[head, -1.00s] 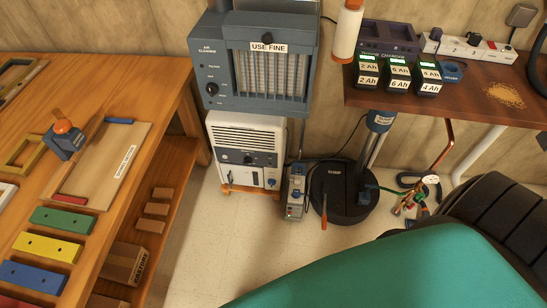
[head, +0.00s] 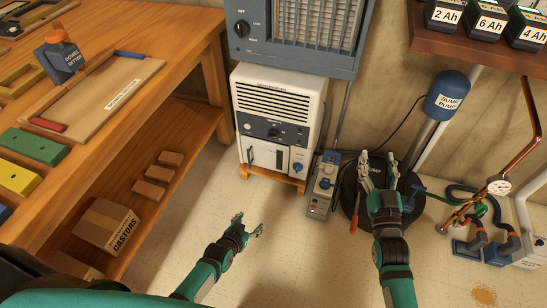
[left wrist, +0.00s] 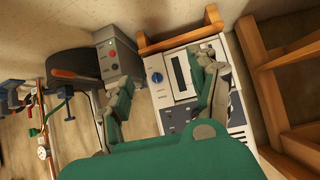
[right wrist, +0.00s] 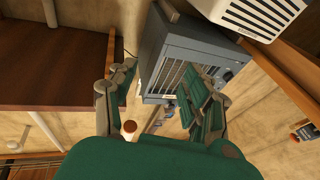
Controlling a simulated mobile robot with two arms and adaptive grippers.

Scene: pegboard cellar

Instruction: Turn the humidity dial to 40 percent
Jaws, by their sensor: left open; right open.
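The white dehumidifier (head: 310,105) stands below the air cleaner. Its dark front panel carries a small round dial (head: 273,132), and a blue knob (head: 297,167) sits lower right on its face. I cannot read either setting. In the left wrist view the blue knob (left wrist: 157,77) shows between my fingers, some distance beyond them. My left gripper (head: 248,226) is open and empty, low in front of the dehumidifier and apart from it. My right gripper (head: 378,166) is open and empty, in front of the black sump lid, right of the dehumidifier.
The grey air cleaner (head: 292,38) overhangs the dehumidifier. A wooden workbench (head: 185,62) with a lower shelf stands left. A small grey device (head: 321,190), the sump lid (head: 349,185) and copper pipework (head: 527,100) stand right. Floor in front is clear.

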